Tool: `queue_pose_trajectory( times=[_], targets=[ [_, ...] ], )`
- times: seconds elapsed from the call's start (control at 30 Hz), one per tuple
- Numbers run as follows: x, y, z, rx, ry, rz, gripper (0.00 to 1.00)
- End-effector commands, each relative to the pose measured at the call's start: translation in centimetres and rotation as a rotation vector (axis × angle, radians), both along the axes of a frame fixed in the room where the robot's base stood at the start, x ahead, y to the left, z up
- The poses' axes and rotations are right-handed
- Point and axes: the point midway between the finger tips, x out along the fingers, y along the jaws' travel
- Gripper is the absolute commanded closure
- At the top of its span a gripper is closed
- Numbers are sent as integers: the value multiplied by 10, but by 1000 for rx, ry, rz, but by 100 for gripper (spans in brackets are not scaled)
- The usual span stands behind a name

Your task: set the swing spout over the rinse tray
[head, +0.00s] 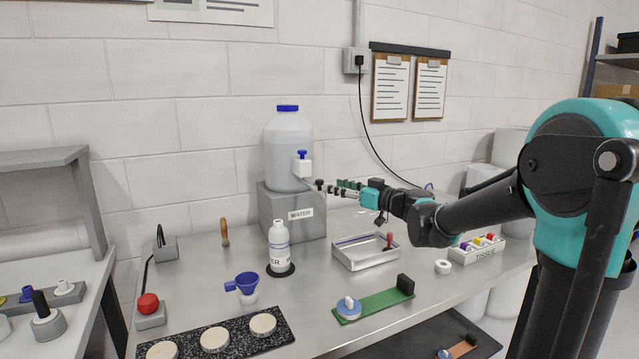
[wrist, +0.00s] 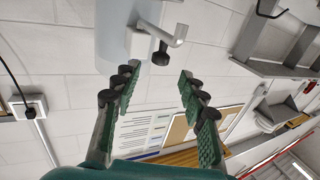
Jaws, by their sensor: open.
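The swing spout is a thin grey bent pipe on the white tap block (head: 302,167) of the water bottle (head: 288,145). A dark knob (head: 319,184) sits on it. In the wrist view the spout (wrist: 177,37) bends near the top, with the dark knob (wrist: 160,54) beside it. My gripper (head: 345,187) is open and empty, just right of the knob in the head view. In the wrist view its fingers (wrist: 158,80) are spread and the knob shows beyond and between their tips, apparently untouched. The rinse tray (head: 352,264), shallow metal, stands on the bench below, right of the spout.
A red-handled item (head: 389,241) stands at the tray's right side. A labelled bottle (head: 279,248) stands in front of the grey WATER block (head: 277,216). A black cable hangs behind my arm.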

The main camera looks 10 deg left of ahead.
Motion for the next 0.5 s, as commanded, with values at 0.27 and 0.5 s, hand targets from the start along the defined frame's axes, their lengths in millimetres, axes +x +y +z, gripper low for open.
queue_pose_trajectory(
  times=[0.27,0.5],
  targets=[
    [26,45,0,0,0,3,57],
    [38,62,0,0,0,1,57]
  ],
)
